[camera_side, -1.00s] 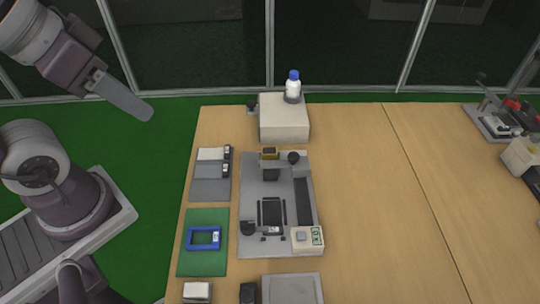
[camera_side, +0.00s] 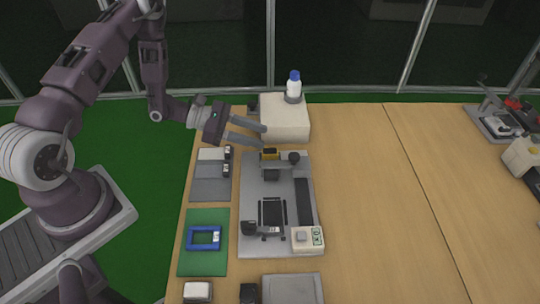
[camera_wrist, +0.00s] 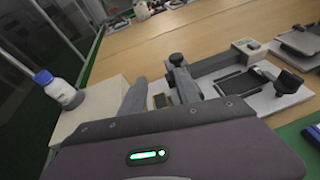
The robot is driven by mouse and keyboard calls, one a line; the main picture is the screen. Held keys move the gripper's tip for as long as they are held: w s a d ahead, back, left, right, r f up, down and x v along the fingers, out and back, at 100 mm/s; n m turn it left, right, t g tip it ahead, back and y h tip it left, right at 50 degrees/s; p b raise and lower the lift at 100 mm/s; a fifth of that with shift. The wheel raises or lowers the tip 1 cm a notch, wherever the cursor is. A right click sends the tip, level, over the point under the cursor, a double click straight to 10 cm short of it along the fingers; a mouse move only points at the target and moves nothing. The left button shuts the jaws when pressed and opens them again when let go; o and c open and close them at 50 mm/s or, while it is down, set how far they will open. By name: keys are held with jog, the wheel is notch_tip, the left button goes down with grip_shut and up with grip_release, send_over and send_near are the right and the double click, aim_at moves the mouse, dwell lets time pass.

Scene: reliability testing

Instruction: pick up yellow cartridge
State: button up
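The yellow cartridge (camera_side: 270,154) is a small yellow and dark block at the back end of the grey test fixture (camera_side: 250,190), beside the black knob. It also shows in the wrist view (camera_wrist: 160,100), between my two fingers. My gripper (camera_side: 266,135) is open in the side view, with its two long grey fingers pointing right. The fingertips are just behind and above the cartridge, and nothing is seen held between them. Whether the fingers touch the cartridge cannot be told.
A white box (camera_side: 285,122) with a blue-capped bottle (camera_side: 293,86) stands close behind the fingertips. A grey mat (camera_side: 208,188) and a green mat with a blue frame (camera_side: 204,238) lie left of the fixture.

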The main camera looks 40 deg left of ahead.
aim_at(266, 151)
jog(key=f, duration=0.1)
jog(key=a+f+n+y, duration=0.1)
jog(key=f, duration=0.1)
jog(key=a+f+n, duration=0.1)
jog(key=f, duration=0.1)
jog(key=shift+s+a+t+y, duration=0.15)
jog(key=shift+s+t+y, duration=0.15)
jog(key=shift+s+t, duration=0.1)
jog(key=x, duration=0.7)
jog(key=shift+a+f, duration=0.25)
jog(key=shift+f, duration=0.15)
grip_shut()
